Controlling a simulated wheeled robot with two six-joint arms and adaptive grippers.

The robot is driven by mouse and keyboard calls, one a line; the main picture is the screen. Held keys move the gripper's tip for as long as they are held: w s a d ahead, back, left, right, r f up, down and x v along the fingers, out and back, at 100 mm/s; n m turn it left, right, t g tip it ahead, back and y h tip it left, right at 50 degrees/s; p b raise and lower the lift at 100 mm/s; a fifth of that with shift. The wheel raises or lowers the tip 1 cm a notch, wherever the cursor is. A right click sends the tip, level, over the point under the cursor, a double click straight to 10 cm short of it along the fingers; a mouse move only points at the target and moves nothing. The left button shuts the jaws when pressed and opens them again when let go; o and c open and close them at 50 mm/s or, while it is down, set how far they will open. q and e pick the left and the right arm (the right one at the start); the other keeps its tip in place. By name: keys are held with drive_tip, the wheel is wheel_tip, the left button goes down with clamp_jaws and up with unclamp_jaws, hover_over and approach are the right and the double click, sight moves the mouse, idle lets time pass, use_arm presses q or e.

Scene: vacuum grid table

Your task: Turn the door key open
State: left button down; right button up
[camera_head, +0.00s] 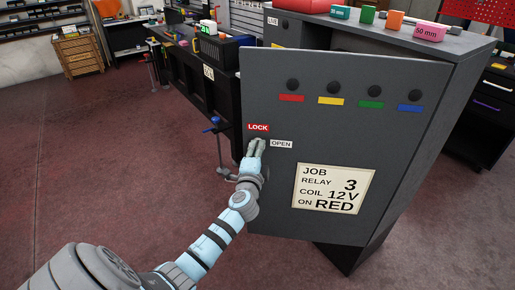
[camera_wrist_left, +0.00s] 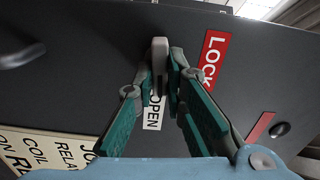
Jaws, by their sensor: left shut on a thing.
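A grey cabinet door (camera_head: 400,150) bears a red LOCK label (camera_head: 258,127) and a white OPEN label (camera_head: 281,144) to its lower right. My left gripper (camera_head: 257,146) is at the door just below LOCK and left of OPEN. In the left wrist view, the grey key (camera_wrist_left: 159,50) stands between the fingers of my left gripper (camera_wrist_left: 166,72), which is shut on it. The LOCK label (camera_wrist_left: 213,55) and OPEN label (camera_wrist_left: 154,112) lie close by. In the head view the gripper hides the key. My right gripper is in neither view.
The door's left edge stands away from the cabinet body (camera_head: 430,42). Knobs with coloured strips and a job card (camera_head: 334,189) are on the door. Coloured blocks (camera_head: 428,32) sit on top. A blue-handled clamp (camera_head: 216,128) is left of the door; open floor (camera_head: 100,170) lies further left.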

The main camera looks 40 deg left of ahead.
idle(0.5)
use_arm(q)
drive_tip(key=c, duration=1.6)
unclamp_jaws()
drive_tip(key=shift+c, duration=0.2)
drive_tip(key=v, duration=1.2)
drive_tip(key=shift+f, duration=0.1)
